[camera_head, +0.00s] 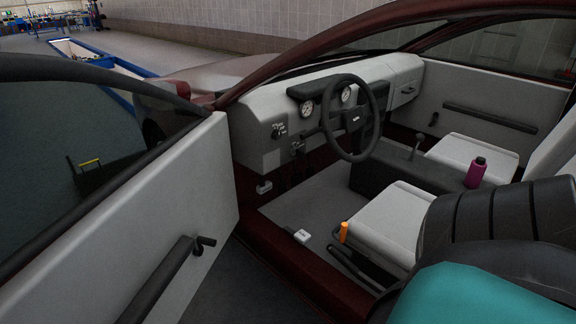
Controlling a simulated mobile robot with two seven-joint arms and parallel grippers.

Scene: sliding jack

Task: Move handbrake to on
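A short upright orange grip (344,232) stands beside the near edge of the light grey driver's seat (385,225). It looks like the handbrake's handle, but I cannot be sure. A dark bar (352,268) lies low beside the seat just below it. A gear stick (416,147) with a dark knob rises from the dark centre console (390,172). Neither of my grippers is in view.
The grey car door (150,215) stands open at the left. The steering wheel (352,118) and dashboard (262,125) are ahead. A purple bottle (475,173) stands by the console. A small white labelled lever (302,236) is on the sill. The floor between is clear.

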